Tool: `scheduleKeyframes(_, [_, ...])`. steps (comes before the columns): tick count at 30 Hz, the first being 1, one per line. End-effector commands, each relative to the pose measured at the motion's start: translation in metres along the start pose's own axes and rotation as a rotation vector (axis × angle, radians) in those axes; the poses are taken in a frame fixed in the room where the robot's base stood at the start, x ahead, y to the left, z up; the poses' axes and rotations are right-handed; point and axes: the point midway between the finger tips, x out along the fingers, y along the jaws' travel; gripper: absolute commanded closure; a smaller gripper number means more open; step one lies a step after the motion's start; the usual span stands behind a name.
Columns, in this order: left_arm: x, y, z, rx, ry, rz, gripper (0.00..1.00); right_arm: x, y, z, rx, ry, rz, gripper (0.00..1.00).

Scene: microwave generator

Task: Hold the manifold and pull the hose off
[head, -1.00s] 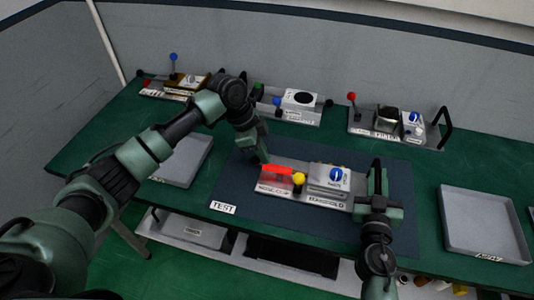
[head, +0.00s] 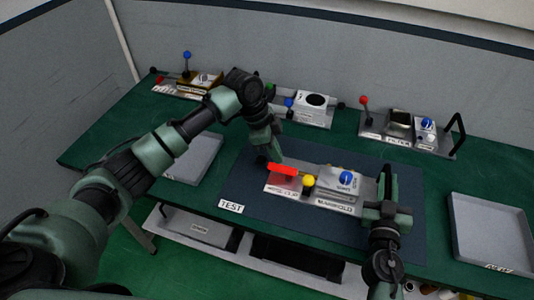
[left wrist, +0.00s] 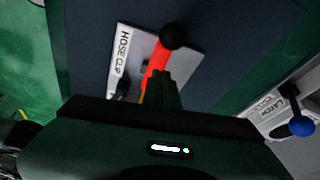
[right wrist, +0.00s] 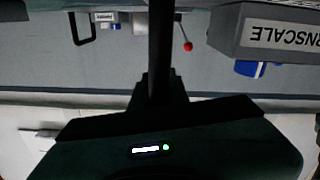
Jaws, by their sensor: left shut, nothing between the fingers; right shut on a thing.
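The manifold fixture (head: 338,181) stands on the dark mat, a grey block with a blue knob (head: 345,177) on a plate labelled "MANIFOLD". Left of it, a plate labelled "HOSE CLIP" (head: 281,189) carries a red bar (head: 283,169) and a yellow ball (head: 308,181). The left wrist view shows the red bar (left wrist: 157,65) with a black ball (left wrist: 172,36) at its end. My left gripper (head: 274,157) is shut and empty, right at the bar; whether it touches is unclear. My right gripper (head: 387,188) is shut on what looks like the manifold's black handle. I cannot make out the hose.
Other fixtures line the back of the table, including one with a red-tipped lever (head: 364,100) and one with a blue-tipped lever (head: 187,56). Grey trays stand at right (head: 490,228) and left (head: 196,158). Bare mat lies in front of the fixture.

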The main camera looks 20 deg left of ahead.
Motion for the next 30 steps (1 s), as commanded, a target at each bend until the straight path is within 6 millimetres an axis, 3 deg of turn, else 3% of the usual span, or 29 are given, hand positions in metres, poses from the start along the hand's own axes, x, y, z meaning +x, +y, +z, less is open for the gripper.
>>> scheduleKeyframes(1, [0.002,0.001,-0.015,0.007,0.005,-0.001,1.00,-0.003,-0.003,0.011,-0.003,-0.018,-0.005,1.00])
scheduleKeyframes(6, [-0.043,-0.001,-0.011,0.004,0.004,-0.007,1.00,-0.003,-0.002,0.011,-0.003,-0.018,-0.005,1.00])
scheduleKeyframes(12, [-0.080,0.000,-0.010,0.002,0.003,-0.004,1.00,-0.003,-0.002,0.011,-0.003,-0.018,-0.005,1.00])
scheduleKeyframes(18, [-0.097,0.000,-0.010,0.003,0.003,-0.002,1.00,-0.003,-0.003,0.011,-0.003,-0.018,-0.006,1.00])
scheduleKeyframes(26, [-0.099,0.000,-0.010,0.003,0.003,-0.002,1.00,-0.003,-0.003,0.011,-0.003,-0.018,-0.005,1.00])
scheduleKeyframes(27, [-0.099,0.000,-0.010,0.003,0.003,-0.002,1.00,-0.003,-0.003,0.011,-0.003,-0.018,-0.005,0.81])
scheduleKeyframes(30, [-0.099,0.000,-0.011,0.003,0.003,-0.001,1.00,-0.003,-0.003,0.010,-0.003,-0.017,-0.005,0.59])
